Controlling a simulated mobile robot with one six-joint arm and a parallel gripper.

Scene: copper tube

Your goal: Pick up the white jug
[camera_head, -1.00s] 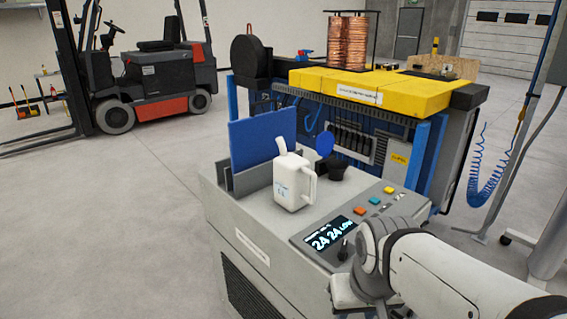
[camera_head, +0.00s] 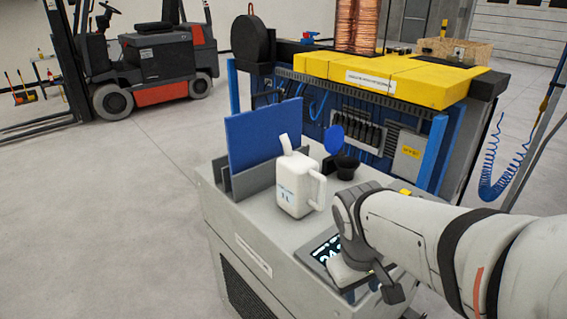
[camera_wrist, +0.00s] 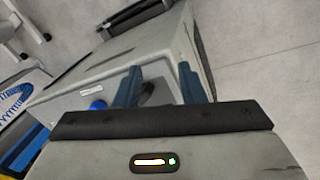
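The white jug (camera_head: 299,186) stands upright on the grey machine top in the head view, with its spout at upper left and its handle facing right. It stands free of my gripper. My gripper's two blue-grey fingers (camera_wrist: 160,86) are spread apart in the wrist view, with no jug seen between them. In the head view my arm comes in from the right, and its wrist (camera_head: 358,235) is right of the jug and nearer the camera, over the display. The fingertips are hard to make out in that view. I cannot identify the jug in the wrist view.
The grey cabinet (camera_head: 232,215) carries the jug, a blue panel (camera_head: 262,137) in a grey holder behind it, and a black cup (camera_head: 346,168) with a blue disc (camera_head: 334,139). A yellow-topped machine (camera_head: 390,80) stands behind.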

